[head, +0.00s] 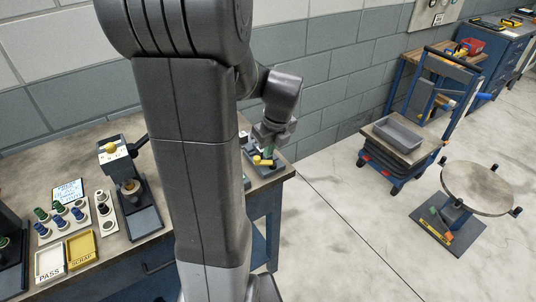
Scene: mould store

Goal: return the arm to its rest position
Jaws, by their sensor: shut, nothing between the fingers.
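My arm rises in the middle of the head view, its links covering part of the bench behind. The arm bends over at the top, and its wrist hangs down to the right of the column. My gripper (270,138) points down near the right end of the workbench (258,180), above or in front of a small device with a yellow part (263,160). Its fingers are small in this view and look closed, with nothing seen in them. I cannot tell the exact gap between the gripper and the device.
On the bench at left are a press-like fixture (113,150), a rack of plugs (45,232), a white PASS tray (38,274) and a yellow SCRAP tray (94,258). A cart with a grey bin (398,133) and a round table (478,188) stand right. Open floor lies between.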

